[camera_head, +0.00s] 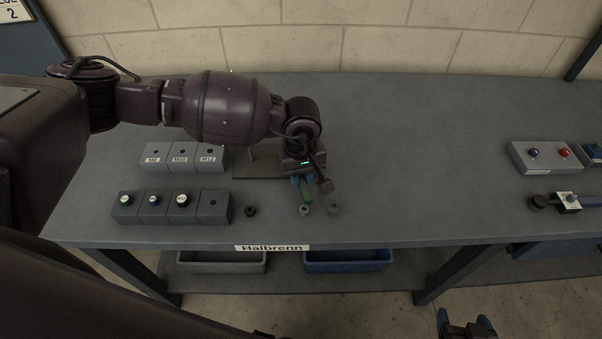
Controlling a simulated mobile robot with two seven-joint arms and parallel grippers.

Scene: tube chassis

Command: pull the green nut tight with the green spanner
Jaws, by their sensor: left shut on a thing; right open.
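My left gripper (303,179) is shut on the green spanner (305,193) near the front middle of the bench. I cannot tell whether that ring is part of the spanner or a separate nut. No other green nut can be made out. My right gripper (466,327) is open and empty at the bottom edge, in front of the bench.
Grey blocks marked M8, M10 and M12 (182,159) stand behind the front row of blocks (213,208). Small dark round parts (250,211) lie on the bench (420,180). A grey box with coloured buttons (545,157) stands right. The bench between is clear.

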